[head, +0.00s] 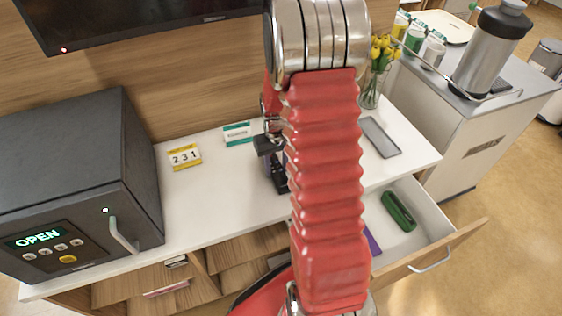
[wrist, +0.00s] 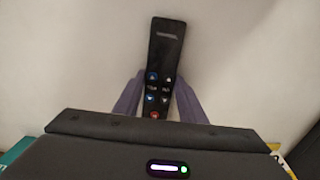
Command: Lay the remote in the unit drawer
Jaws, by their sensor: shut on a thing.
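The remote (wrist: 163,60) is black with blue, white and red buttons. In the wrist view it lies between the two purple fingers of my gripper (wrist: 158,95), which is shut on it. A plain white surface is behind it; I cannot tell whether the remote touches it. The unit drawer (head: 435,222) is pulled open at the right, with a green case (head: 398,211) and a partly hidden purple item (head: 372,243) inside.
A dark safe (head: 75,180) reading OPEN stands at the left. A yellow 231 card (head: 184,156), a teal-edged card (head: 237,134), a grey phone-like slab (head: 380,137) and a vase of yellow tulips (head: 374,85) are on the top. A steel flask (head: 488,50) stands on a cart.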

